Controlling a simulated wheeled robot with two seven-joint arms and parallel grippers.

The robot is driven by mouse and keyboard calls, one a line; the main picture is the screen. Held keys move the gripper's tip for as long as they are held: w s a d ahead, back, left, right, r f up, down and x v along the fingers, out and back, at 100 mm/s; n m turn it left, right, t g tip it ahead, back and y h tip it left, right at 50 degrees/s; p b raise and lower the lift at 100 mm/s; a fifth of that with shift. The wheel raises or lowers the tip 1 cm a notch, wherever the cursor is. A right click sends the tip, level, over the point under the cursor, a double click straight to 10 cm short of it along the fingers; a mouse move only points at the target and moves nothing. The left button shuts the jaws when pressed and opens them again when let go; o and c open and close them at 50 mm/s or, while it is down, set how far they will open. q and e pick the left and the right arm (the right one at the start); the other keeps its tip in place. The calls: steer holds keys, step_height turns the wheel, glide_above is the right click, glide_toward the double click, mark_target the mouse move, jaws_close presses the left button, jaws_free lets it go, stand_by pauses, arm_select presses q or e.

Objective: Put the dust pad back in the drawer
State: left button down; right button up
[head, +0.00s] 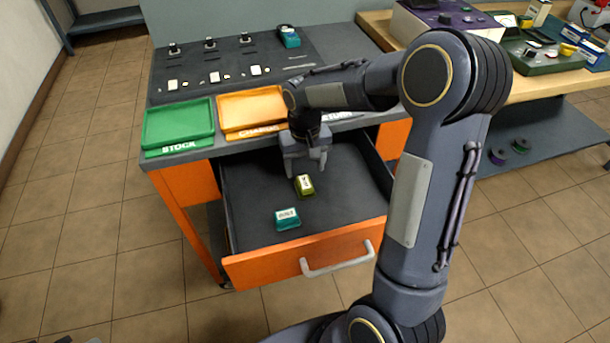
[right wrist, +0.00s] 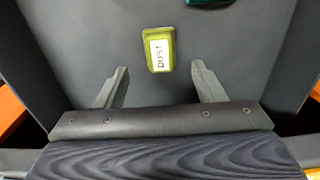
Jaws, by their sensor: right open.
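The dust pad (head: 305,187) is a small olive-green block with a white label. It lies on the dark floor of the open drawer (head: 248,185). In the right wrist view the label on the dust pad (right wrist: 159,49) reads DUST. My right gripper (head: 306,172) is over the drawer, pointing down, just behind the pad. In the right wrist view my right gripper (right wrist: 158,82) is open and empty, with the pad just beyond its fingertips and apart from them. My left gripper is not in view.
A teal block (head: 287,221) lies nearer the drawer front; its edge shows in the right wrist view (right wrist: 208,2). A green STOCK tray (head: 180,143) and an orange tray (head: 232,128) stand on the cart top. The drawer has an orange front with a pale handle (head: 337,262).

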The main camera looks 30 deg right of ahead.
mark_target(305, 183)
steer(key=s+a+r+t+y, duration=0.2)
steer(key=s+r, duration=0.8)
steer(key=r, duration=0.1)
steer(key=s+a+f+n+t+y, duration=0.1)
steer(key=s+a+t, duration=0.2)
steer(key=s, duration=0.9)
steer(key=shift+a+t+y, duration=0.3)
steer(key=shift+a+y, duration=0.1)
steer(key=shift+a, duration=0.8)
steer(key=shift+s, duration=0.1)
